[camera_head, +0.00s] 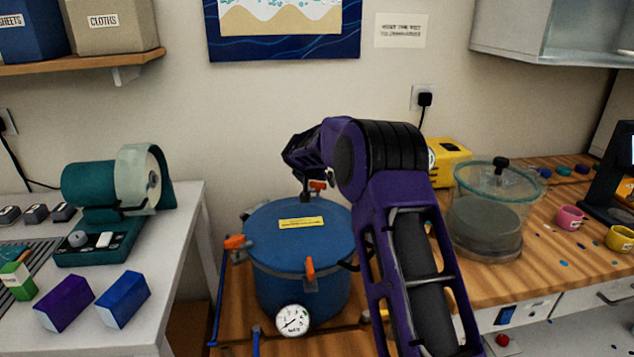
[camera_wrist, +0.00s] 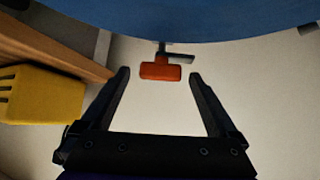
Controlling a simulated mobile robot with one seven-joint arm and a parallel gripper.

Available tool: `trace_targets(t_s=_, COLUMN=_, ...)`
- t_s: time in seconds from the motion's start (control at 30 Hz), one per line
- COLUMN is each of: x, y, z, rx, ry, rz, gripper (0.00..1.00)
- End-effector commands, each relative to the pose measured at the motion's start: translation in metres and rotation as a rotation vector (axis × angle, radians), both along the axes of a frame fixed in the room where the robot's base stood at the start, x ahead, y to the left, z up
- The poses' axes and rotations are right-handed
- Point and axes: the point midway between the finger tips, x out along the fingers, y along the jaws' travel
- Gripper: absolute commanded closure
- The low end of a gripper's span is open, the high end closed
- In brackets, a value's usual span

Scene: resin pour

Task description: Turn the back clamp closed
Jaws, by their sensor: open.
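The blue pressure pot (camera_head: 285,255) stands on the wooden bench with its lid on and a yellow label on top. The back clamp (camera_head: 317,186) has an orange handle at the pot's rear rim, partly hidden by my gripper. In the wrist view the orange handle (camera_wrist: 160,71) shows near the pot's blue edge (camera_wrist: 150,18). My gripper (camera_wrist: 160,76) is open, with one finger on each side of the handle and a gap to both. The left clamp (camera_head: 233,242) and the front clamp (camera_head: 309,266) also have orange handles.
A pressure gauge (camera_head: 292,320) is on the pot's front. A yellow box (camera_head: 448,155) and a clear vacuum chamber (camera_head: 487,215) stand to the right. A teal machine (camera_head: 105,195) stands on the left table. The wall is close behind the pot.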

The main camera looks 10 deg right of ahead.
Motion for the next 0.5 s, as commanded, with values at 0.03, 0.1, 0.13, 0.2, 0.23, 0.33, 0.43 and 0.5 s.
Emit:
trace_targets(t_s=0.03, x=0.0002, y=0.0, z=-0.0002, rx=0.0, ry=0.0, rz=0.0, gripper=0.05)
trace_targets(t_s=0.1, x=0.0002, y=0.0, z=0.0, rx=0.0, ry=0.0, rz=0.0, gripper=0.05)
trace_targets(t_s=0.13, x=0.0002, y=0.0001, z=0.0, rx=0.0, ry=0.0, rz=0.0, gripper=0.05)
trace_targets(t_s=0.2, x=0.0001, y=0.0002, z=0.0001, rx=0.0, ry=0.0, rz=0.0, gripper=0.07)
trace_targets(t_s=0.23, x=0.0001, y=0.0002, z=0.0001, rx=0.0, ry=0.0, rz=0.0, gripper=0.12)
trace_targets(t_s=0.33, x=0.0, y=0.0003, z=0.0001, rx=0.0, ry=0.0, rz=0.0, gripper=0.3)
trace_targets(t_s=0.43, x=-0.0001, y=0.0004, z=0.0002, rx=0.0, ry=0.0, rz=0.0, gripper=0.48)
trace_targets(t_s=0.5, x=-0.0001, y=0.0004, z=0.0002, rx=0.0, ry=0.0, rz=0.0, gripper=0.61)
